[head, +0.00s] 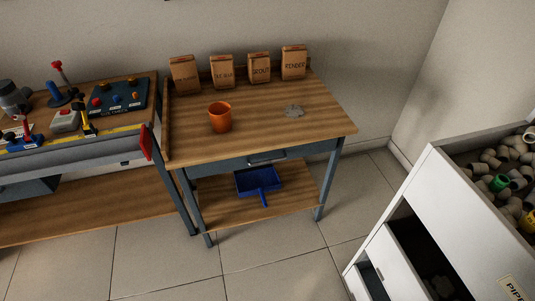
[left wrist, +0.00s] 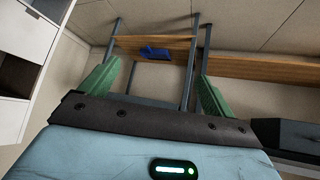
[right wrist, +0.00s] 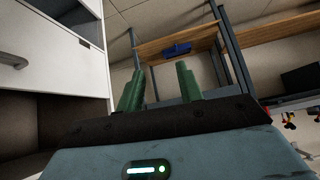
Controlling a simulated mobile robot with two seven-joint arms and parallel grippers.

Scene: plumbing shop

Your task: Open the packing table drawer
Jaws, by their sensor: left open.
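The packing table (head: 260,125) has a wooden top and blue-grey legs and stands in the middle of the head view. Its blue-grey drawer (head: 300,152) lies under the front edge and looks shut, with a dark handle (head: 267,157) at the middle. Neither gripper shows in the head view. My left gripper (left wrist: 159,72) has its green fingers wide apart with nothing between them, facing the table's underside. My right gripper (right wrist: 159,72) has its green fingers apart, closer together than the left's, and looks empty. Neither gripper touches the table.
A workbench (head: 80,205) adjoins at left. A white cabinet (head: 425,200) with pipe fittings stands at right. Floor ahead is clear.

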